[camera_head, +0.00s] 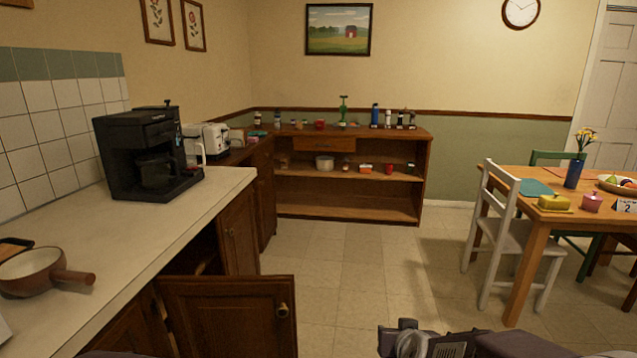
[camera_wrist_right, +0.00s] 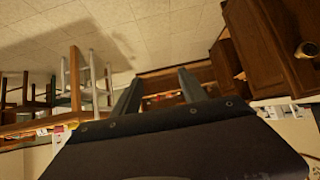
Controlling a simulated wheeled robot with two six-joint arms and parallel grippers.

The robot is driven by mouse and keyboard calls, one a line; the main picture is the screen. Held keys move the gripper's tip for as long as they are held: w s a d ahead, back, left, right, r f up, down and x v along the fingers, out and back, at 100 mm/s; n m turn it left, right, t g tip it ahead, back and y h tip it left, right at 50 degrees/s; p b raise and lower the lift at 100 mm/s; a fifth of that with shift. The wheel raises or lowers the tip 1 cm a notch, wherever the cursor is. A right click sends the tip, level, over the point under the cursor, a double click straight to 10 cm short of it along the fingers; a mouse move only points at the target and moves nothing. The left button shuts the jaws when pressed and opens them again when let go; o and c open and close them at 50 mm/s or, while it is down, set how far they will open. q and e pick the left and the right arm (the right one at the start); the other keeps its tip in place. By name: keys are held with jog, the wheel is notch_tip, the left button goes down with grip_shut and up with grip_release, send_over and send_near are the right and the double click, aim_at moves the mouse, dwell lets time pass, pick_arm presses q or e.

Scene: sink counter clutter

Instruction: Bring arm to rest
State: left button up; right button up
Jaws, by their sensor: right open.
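My right arm (camera_head: 450,343) shows at the bottom edge of the head view, low and in front of the floor. In the right wrist view my right gripper (camera_wrist_right: 158,84) has its two fingers apart, with nothing between them. The wrist view looks tilted, with floor at the top and furniture below and to the sides. My left gripper is not in view.
An open cabinet door (camera_head: 228,316) juts out below the counter (camera_head: 130,232). A pan (camera_head: 35,272) and a black coffee maker (camera_head: 148,155) stand on the counter. A white chair (camera_head: 510,235) and a wooden table (camera_head: 522,232) are at right. The middle floor (camera_head: 345,265) is clear.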

jog(key=s+f+n+g+y, duration=0.1)
jog(key=s+f+g, duration=0.4)
jog(key=s, duration=0.5)
jog(key=s+f+g, duration=0.4)
jog(key=s+f, duration=0.1)
jog(key=s, duration=0.5)
notch_tip(320, 180, up, 24)
jog(key=p, duration=2.4)
jog(key=shift+w, duration=0.2)
jog(key=shift+d, duration=0.1)
